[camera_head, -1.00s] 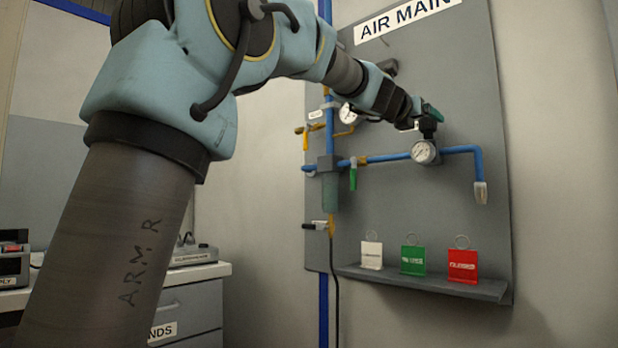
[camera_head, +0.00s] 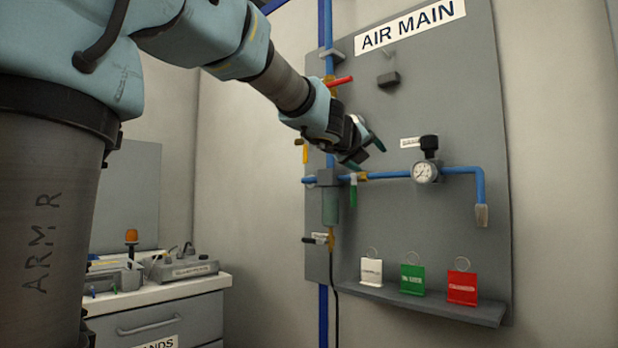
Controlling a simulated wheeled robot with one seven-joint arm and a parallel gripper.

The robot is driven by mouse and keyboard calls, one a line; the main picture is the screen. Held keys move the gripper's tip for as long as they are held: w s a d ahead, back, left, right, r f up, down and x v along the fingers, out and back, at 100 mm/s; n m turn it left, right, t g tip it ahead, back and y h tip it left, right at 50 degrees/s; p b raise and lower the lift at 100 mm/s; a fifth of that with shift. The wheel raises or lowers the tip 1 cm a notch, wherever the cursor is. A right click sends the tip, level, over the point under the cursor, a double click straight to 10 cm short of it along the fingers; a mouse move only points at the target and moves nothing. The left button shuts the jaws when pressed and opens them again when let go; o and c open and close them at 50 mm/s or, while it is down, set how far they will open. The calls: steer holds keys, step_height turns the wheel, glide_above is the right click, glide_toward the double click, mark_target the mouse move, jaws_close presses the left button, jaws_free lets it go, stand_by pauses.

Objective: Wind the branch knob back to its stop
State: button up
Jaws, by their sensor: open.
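The branch knob (camera_head: 429,145) is a black knob above a round white-faced gauge (camera_head: 425,172) on the blue branch pipe (camera_head: 390,175). My arm hides part of the upper left pipework.
The grey AIR MAIN board (camera_head: 470,110) carries a red lever (camera_head: 340,81), a yellow lever (camera_head: 305,152) and a filter bowl (camera_head: 330,207). White (camera_head: 371,272), green (camera_head: 412,279) and red (camera_head: 462,287) tags stand on the lower shelf (camera_head: 420,305).

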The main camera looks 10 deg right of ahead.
steer(key=w+a+f+n+y+p, duration=0.2)
steer(key=a+f+n+y+p, duration=0.1)
steer(key=a+n, duration=0.3)
steer(key=w+a+f+n+y+p, duration=0.3)
steer(key=a+f+n+p, duration=0.1)
steer(key=a+n, duration=0.2)
steer(key=shift+w+a+f+p, duration=0.25)
steer(key=shift+w+a+p, duration=0.05)
steer(key=shift+a, duration=0.1)
steer(key=s+a+f+n+g+y+p, duration=0.2)
steer(key=s+a+f+n+g+y, duration=0.1)
steer(key=a+f+n, duration=0.5)
steer(key=s+a+f+n+g+y+p, duration=0.2)
steer(key=s+a+f+n+p, duration=0.15)
steer(key=a+f+n, duration=0.5)
steer(key=s+a+f+n+g+p, duration=0.1)
steer(key=s+a+f+n+g, duration=0.1)
steer(key=s, duration=0.5)
steer(key=s+a+f+n+g, duration=0.3)
steer(key=s+a+f+n, duration=0.2)
steer(key=s+n, duration=0.1)
steer(key=shift+s+a+p, duration=0.35)
steer(key=shift+s+p, duration=0.05)
steer(key=shift+s, duration=0.45)
